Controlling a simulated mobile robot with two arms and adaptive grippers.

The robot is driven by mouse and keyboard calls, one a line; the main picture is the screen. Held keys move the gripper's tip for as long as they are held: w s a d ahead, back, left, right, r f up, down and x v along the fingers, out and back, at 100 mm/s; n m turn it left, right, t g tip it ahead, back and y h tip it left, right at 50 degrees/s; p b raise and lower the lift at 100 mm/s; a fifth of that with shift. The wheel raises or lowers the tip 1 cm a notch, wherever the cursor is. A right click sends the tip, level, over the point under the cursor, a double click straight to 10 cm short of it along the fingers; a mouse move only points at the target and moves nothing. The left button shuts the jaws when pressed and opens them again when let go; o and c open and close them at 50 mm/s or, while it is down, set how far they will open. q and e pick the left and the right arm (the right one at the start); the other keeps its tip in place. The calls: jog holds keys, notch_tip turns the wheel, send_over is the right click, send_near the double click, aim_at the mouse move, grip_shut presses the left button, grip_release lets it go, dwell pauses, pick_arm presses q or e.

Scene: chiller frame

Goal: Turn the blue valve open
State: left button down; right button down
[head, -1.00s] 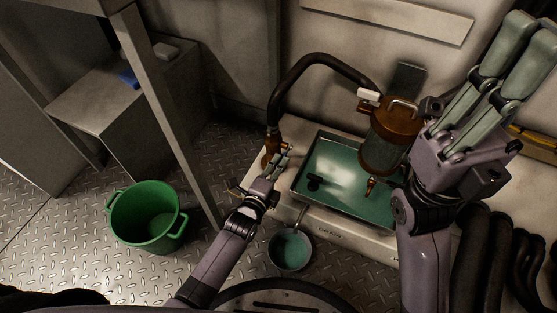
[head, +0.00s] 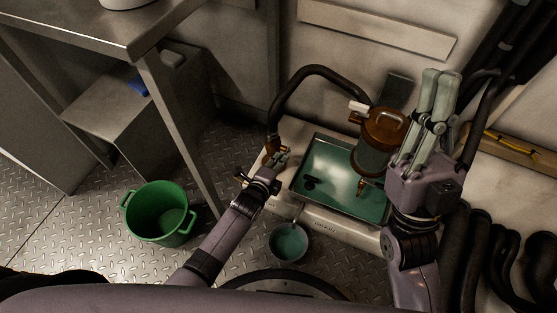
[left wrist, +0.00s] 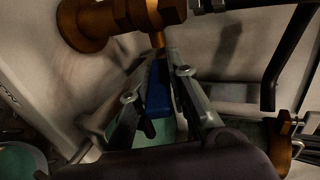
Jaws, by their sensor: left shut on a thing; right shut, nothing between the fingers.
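The valve's brass body (left wrist: 100,22) fills the top left of the left wrist view, with a brass stem running down to the blue handle (left wrist: 158,92). My left gripper (left wrist: 168,78) is shut on this blue handle, which lies between its two fingers. In the head view my left gripper (head: 281,157) is at the brass fitting (head: 270,150) under the end of the black hose, and hides the blue handle there. My right gripper (head: 440,78) is shut and empty, raised with fingers up at the right of the tray.
A teal tray (head: 315,165) holds a brown-lidded canister (head: 372,150) with a brass tap. A small pan (head: 290,243) is on the floor in front. A green bucket (head: 160,214) stands at the left by a metal table (head: 85,28). Black hoses (head: 480,255) lie at the right.

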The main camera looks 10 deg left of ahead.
pick_arm(q)
jog(key=shift+w+r+g+p, duration=0.25)
jog(key=shift+r+p, duration=0.3)
jog(key=shift+p, duration=0.35)
jog(key=shift+d+r+g+p, duration=0.1)
jog(key=shift+r+g+p, duration=0.2)
jog(key=shift+p, duration=0.55)
pick_arm(e)
jog(key=w+f+g+h, duration=0.3)
jog(key=w+f+g, duration=0.6)
jog(key=w+f, duration=0.15)
pick_arm(q)
jog(key=shift+w+r+g+y+p, duration=0.1)
jog(key=shift+w+g+y+p, duration=0.2)
jog(key=shift+p, duration=0.4)
jog(key=shift+g+p, duration=0.35)
jog(key=shift+p, duration=0.25)
pick_arm(e)
jog(key=s+d+f+g+h, duration=0.2)
jog(key=f+g, duration=0.6)
jog(key=f, duration=0.6)
jog(key=shift+s+m+g+h, duration=0.3)
jog(key=shift+s+h, duration=0.3)
jog(key=shift+s, duration=0.5)
jog(key=shift+f, duration=0.1)
